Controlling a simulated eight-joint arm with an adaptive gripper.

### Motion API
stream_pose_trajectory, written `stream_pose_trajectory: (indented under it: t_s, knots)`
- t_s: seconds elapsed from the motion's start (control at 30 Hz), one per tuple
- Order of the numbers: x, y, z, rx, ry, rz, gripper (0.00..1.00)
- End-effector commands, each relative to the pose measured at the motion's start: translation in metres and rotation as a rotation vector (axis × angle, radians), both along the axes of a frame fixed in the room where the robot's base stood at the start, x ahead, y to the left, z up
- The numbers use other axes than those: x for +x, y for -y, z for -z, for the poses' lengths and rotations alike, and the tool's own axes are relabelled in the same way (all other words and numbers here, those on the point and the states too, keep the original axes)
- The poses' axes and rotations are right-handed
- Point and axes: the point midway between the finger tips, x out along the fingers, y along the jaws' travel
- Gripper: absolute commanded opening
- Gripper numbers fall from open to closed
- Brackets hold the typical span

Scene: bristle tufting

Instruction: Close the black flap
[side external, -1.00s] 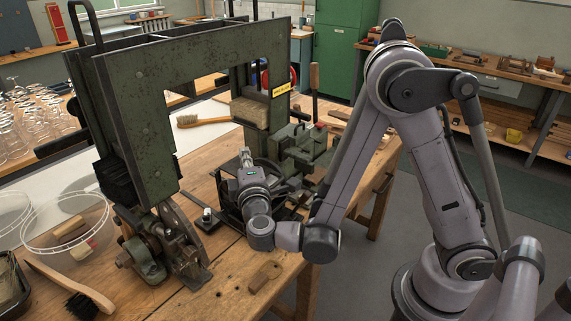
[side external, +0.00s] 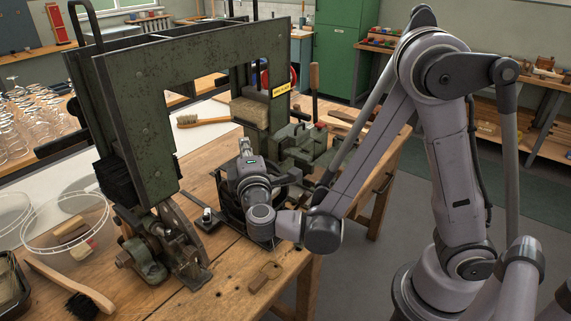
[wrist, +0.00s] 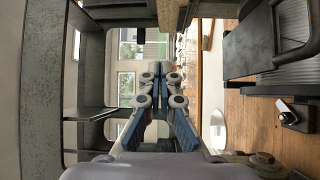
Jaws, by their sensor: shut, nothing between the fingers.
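My gripper (side external: 245,150) is in front of the green machine, above a low black framework (side external: 262,232) on the bench. In the wrist view its two blue-padded fingers (wrist: 164,72) are together, with nothing between them. A dark flat panel (wrist: 230,50) with a ridged dark part beside it stands close above the wood at the upper right of the wrist view. Another dark plate (wrist: 92,113) juts out at the left of that view. I cannot tell for sure which is the black flap. The arm hides part of the framework in the side view.
The green machine frame (side external: 150,100) rises tall at the left. A small metal clamp (side external: 207,216) sits left of my gripper, and a wheel mechanism (side external: 165,245) stands farther left. The front right bench corner is mostly clear.

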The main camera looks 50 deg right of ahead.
Motion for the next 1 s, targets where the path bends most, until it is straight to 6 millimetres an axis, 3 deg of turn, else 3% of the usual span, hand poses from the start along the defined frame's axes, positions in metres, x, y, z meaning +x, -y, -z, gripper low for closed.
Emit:
stream_pose_trajectory:
  t_s: [0.4,0.63,0.83,1.0]
  knots:
    - [0.000,0.000,-0.052,0.000,0.000,0.000,0.00]
    - [0.000,0.000,-0.068,0.000,0.000,0.000,0.00]
    - [-0.005,0.015,-0.062,0.069,-0.040,0.016,0.00]
    - [-0.027,0.049,-0.032,0.300,-0.149,0.059,0.00]
